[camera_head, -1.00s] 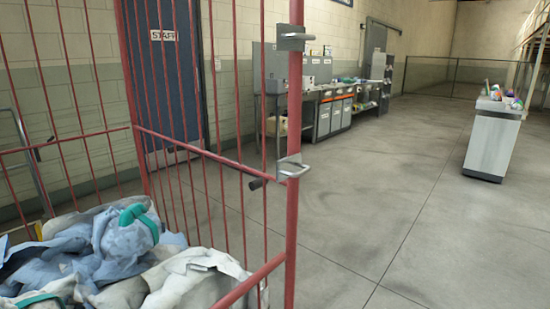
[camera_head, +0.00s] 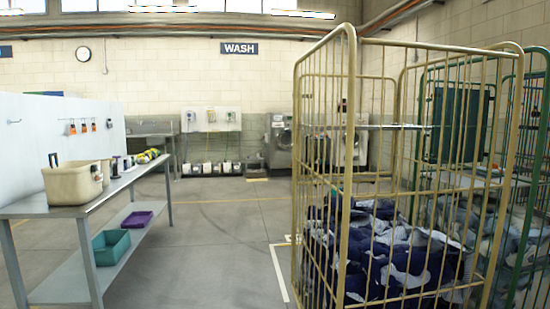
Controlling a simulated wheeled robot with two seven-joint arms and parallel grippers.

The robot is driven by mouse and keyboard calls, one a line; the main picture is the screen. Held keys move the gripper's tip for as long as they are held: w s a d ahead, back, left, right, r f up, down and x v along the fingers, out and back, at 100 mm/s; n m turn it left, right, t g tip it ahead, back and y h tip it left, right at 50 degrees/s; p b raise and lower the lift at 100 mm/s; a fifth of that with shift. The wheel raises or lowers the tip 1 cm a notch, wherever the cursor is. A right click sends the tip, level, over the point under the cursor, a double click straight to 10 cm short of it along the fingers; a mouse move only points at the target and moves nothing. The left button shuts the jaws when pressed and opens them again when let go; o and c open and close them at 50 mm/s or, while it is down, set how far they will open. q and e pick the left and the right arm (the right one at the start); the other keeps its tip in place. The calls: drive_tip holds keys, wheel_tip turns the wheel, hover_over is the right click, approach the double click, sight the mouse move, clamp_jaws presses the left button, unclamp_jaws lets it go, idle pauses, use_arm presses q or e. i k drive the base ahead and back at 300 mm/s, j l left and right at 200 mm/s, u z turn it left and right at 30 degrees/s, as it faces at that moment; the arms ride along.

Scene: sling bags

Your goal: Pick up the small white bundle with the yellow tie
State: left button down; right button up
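No small white bundle with a yellow tie can be made out in the head view. A yellow wire cage cart (camera_head: 345,180) stands at the right, holding a heap of dark blue and pale cloth bundles (camera_head: 385,250). Its bars partly hide the heap, and I cannot tell single ties in it. Neither of my grippers shows in this view.
A green cage cart (camera_head: 520,200) with pale cloth stands at the far right. A steel table (camera_head: 110,190) at the left bears a beige bin (camera_head: 72,185); teal (camera_head: 110,247) and purple (camera_head: 137,219) trays sit on its lower shelf. Floor (camera_head: 220,240) between is clear. Washing machines (camera_head: 280,140) stand behind.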

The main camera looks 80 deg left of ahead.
sight(141, 159)
drive_tip(key=u, duration=3.7)
drive_tip(key=i+l+z, duration=0.25)
drive_tip(key=i, duration=1.1)
drive_tip(key=i+l+z, duration=0.1)
drive_tip(key=i+z, duration=0.15)
drive_tip(key=i, duration=3.05)
drive_tip(key=i+u, duration=0.4)
drive_tip(key=i+l+u, duration=0.25)
drive_tip(key=i+u, duration=0.15)
drive_tip(key=i+l+u, duration=0.75)
drive_tip(key=k+j, duration=0.05)
